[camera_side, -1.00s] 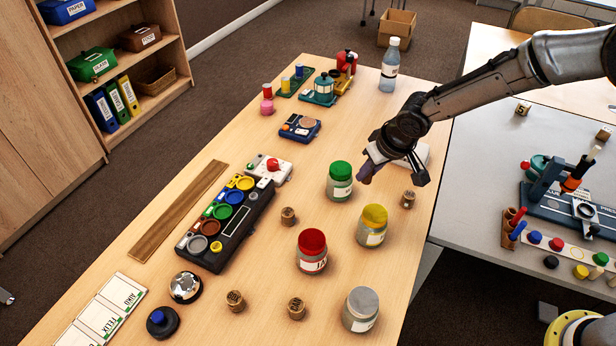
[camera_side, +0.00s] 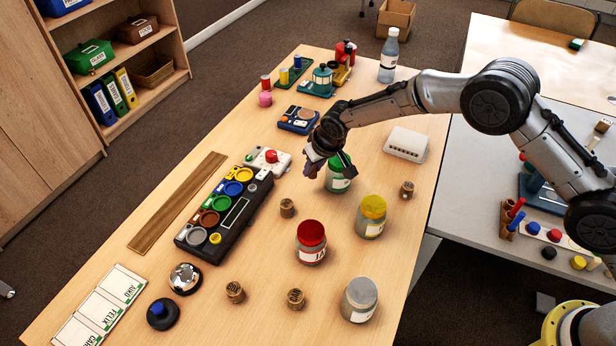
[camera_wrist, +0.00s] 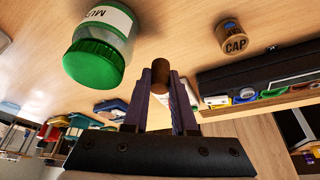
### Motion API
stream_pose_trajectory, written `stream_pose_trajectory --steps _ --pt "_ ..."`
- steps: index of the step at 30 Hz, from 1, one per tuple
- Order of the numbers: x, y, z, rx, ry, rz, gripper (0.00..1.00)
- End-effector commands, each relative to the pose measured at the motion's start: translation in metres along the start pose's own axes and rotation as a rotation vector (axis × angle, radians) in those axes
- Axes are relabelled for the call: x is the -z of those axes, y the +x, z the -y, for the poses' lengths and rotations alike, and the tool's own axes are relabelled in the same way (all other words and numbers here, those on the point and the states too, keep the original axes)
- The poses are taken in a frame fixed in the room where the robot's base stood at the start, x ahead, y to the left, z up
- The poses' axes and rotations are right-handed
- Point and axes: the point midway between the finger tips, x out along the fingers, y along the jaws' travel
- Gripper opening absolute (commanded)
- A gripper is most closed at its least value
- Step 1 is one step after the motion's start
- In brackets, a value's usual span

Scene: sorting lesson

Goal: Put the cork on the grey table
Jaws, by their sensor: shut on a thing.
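My gripper (camera_wrist: 160,85) is shut on a small dark brown cylinder, which looks like the cork (camera_wrist: 160,68), held between the fingertips. In the side view my gripper (camera_side: 322,170) is above the wooden table, just left of the green-lidded jar (camera_side: 338,178), and the held cork cannot be made out there. The grey table (camera_side: 465,185) is at the right, apart from my gripper and partly hidden by my arm.
A white box (camera_side: 406,145) sits near the right edge. The grey table's near left part is clear.

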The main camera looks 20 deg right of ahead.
Motion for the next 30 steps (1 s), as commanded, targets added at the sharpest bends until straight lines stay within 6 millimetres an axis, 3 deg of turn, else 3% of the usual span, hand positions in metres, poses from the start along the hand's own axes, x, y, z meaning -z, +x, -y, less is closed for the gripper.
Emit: stream_pose_trajectory --steps 11,16,30 --pt "0.008 0.032 0.004 -0.001 -0.001 0.001 0.00" --pt "-0.002 0.052 0.004 -0.001 0.000 0.002 0.00" --pt "-0.005 0.060 0.004 0.000 -0.001 0.000 0.00"
